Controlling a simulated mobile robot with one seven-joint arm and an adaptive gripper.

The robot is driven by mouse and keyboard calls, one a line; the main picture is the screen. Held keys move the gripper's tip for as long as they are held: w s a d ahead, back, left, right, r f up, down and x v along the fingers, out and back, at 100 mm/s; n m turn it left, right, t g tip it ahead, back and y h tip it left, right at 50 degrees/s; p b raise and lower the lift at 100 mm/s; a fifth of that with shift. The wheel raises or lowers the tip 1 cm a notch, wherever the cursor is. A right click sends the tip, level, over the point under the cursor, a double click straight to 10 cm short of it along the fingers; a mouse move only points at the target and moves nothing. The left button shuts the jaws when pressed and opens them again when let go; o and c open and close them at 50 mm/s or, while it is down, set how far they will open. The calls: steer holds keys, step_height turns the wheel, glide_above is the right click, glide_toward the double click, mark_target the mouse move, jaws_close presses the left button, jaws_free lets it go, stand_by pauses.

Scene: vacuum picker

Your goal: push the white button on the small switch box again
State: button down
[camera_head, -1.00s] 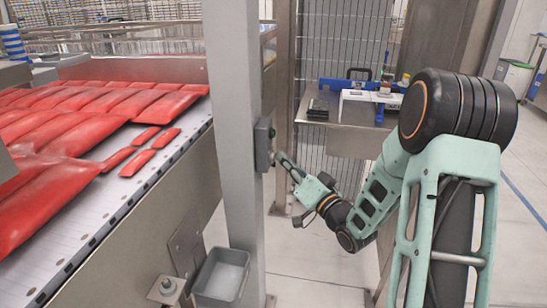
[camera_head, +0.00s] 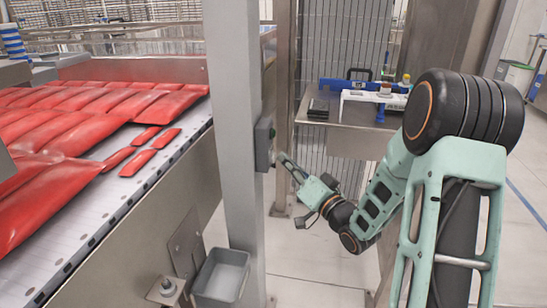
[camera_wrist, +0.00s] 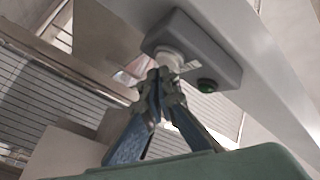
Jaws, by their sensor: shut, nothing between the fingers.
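The small grey switch box (camera_head: 263,146) is mounted on the side of the grey upright post. In the wrist view the box (camera_wrist: 222,58) shows a pale round white button (camera_wrist: 166,57) and a dark green button (camera_wrist: 207,85). My gripper (camera_head: 282,157) is shut and empty, just right of the box at the height of its lower part. In the wrist view its fingertips (camera_wrist: 166,76) are close in front of the white button and partly cover it. A small gap seems to show in the head view; contact is hard to tell.
The post (camera_head: 235,120) stands beside a conveyor (camera_head: 150,185) carrying red packs. A grey bin (camera_head: 221,278) hangs low on the post. A metal side table (camera_head: 350,140) with several items stands behind my arm.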

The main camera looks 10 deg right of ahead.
steer(key=d, duration=0.1)
steer(key=s+d, duration=0.1)
steer(key=d, duration=0.3)
steer(key=shift+s+d, duration=0.2)
steer(key=shift+s, duration=0.2)
